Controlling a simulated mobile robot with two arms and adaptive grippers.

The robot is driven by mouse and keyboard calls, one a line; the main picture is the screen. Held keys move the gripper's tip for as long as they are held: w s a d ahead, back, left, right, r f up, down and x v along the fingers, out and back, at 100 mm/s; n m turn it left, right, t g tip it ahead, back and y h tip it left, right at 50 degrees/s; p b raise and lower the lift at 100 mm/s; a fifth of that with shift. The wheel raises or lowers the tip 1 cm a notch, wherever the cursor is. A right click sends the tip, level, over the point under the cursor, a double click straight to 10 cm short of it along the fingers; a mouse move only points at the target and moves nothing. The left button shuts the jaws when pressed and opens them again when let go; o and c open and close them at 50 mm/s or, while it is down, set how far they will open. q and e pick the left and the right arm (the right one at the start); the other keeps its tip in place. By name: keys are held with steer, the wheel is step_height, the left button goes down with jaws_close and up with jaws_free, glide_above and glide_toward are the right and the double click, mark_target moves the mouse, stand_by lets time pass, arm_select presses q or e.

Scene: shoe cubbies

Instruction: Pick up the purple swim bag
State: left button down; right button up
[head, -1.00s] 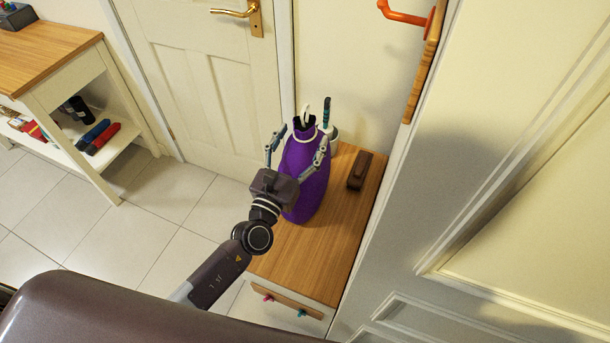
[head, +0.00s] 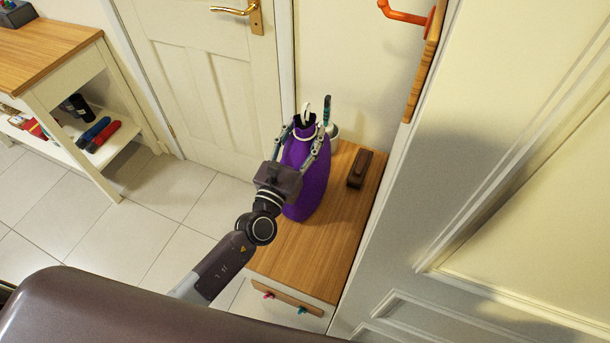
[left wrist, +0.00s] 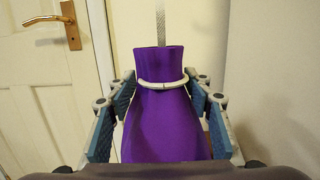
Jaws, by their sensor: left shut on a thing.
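The purple swim bag (head: 308,180) stands upright on the wooden top of a low cabinet, with a pale ring round its neck. It fills the middle of the left wrist view (left wrist: 163,125). My left gripper (head: 303,134) has its two fingers on either side of the bag's upper part, just below the neck, and is shut on it. In the left wrist view the blue finger pads flank the bag. The bag's lower front is partly hidden by my gripper in the head view. My right gripper is not in view.
A dark brown brush-like block (head: 360,169) lies on the cabinet top (head: 335,240) right of the bag. A white cup-like container (head: 333,133) stands behind the bag. An orange hook (head: 403,16) juts out above. A shelf unit (head: 45,85) stands at left.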

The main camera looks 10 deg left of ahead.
arm_select(q)
steer(key=shift+r, duration=0.2)
step_height(320, 180, up, 20)
steer(key=p, duration=1.8)
steer(key=shift+f, duration=0.15)
